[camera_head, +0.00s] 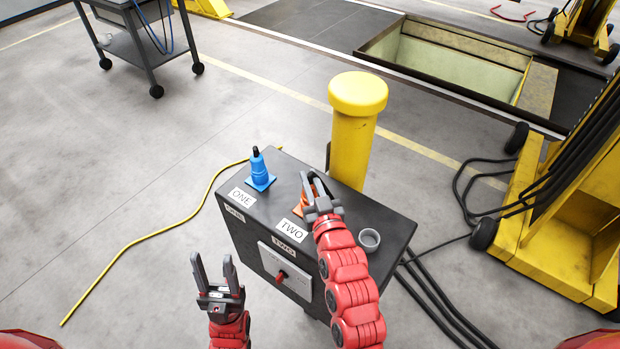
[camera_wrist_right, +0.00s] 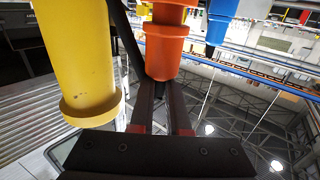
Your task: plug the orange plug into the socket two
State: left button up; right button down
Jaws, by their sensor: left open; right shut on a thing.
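A dark box (camera_head: 340,198) carries labels ONE and TWO on its top. The orange plug (camera_head: 299,209) is at the TWO label, mostly hidden by my right gripper (camera_head: 311,184). That gripper is shut on the orange plug, which shows between its fingers in the right wrist view (camera_wrist_right: 166,52). I cannot tell whether the plug is seated in socket two. My left gripper (camera_head: 215,270) is open and empty, in front of the box's left front. A blue plug (camera_head: 259,172) stands upright on the box top at label ONE.
A yellow post (camera_head: 355,130) stands right behind the box, close to my right gripper. A grey ring (camera_head: 369,239) is on the box top at right. A red switch (camera_head: 281,276) is on the front panel. A yellow cable (camera_head: 140,239) and black cables (camera_head: 440,302) lie on the floor.

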jog(key=shift+f+b, duration=0.35)
jog(key=shift+f, duration=0.2)
jog(key=c, duration=0.8)
grip_release()
jog(key=shift+s+d+f, duration=0.1)
jog(key=shift+s+f, duration=0.05)
jog(key=shift+s, duration=0.1)
jog(key=shift+p+v, duration=2.8)
jog(key=shift+v, duration=5.65)
